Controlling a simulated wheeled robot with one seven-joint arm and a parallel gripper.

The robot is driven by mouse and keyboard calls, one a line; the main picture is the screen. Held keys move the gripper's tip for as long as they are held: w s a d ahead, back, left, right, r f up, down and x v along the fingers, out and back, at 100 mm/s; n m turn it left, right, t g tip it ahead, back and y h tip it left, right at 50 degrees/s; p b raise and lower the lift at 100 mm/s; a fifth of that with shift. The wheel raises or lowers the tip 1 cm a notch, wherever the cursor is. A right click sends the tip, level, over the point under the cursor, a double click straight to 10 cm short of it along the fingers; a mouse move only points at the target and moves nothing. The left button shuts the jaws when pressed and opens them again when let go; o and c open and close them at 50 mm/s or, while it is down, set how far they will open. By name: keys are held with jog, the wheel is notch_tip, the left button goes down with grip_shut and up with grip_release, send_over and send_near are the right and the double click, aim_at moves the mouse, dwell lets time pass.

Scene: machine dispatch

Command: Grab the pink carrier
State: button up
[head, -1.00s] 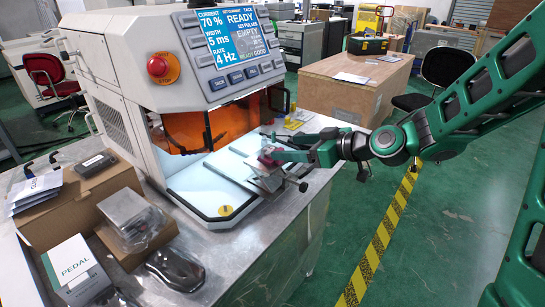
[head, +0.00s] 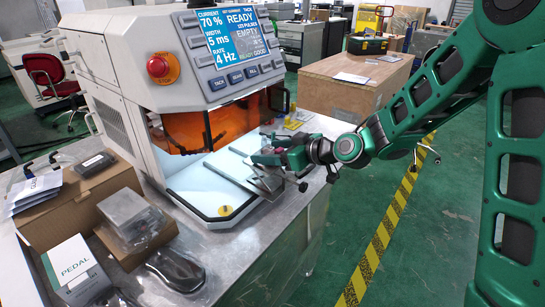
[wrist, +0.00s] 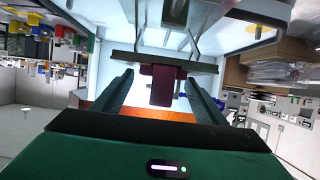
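The pink carrier (wrist: 162,85) looks dark maroon in the wrist view, a small upright block at a dark flat bar (wrist: 165,63). My gripper (wrist: 160,82) is open, with one finger on each side of the carrier. A gap shows between the carrier and each finger, so it is not clamped. In the head view my gripper (head: 266,158) is low over the front right of the machine's tray (head: 222,172).
The white machine (head: 118,95) with its lit screen stands on the metal table behind and left of my gripper. A cardboard box (head: 75,205), a pedal box (head: 75,268) and a black pedal (head: 175,268) lie at the front left.

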jog(key=c, duration=1)
jog(key=shift+r, duration=0.15)
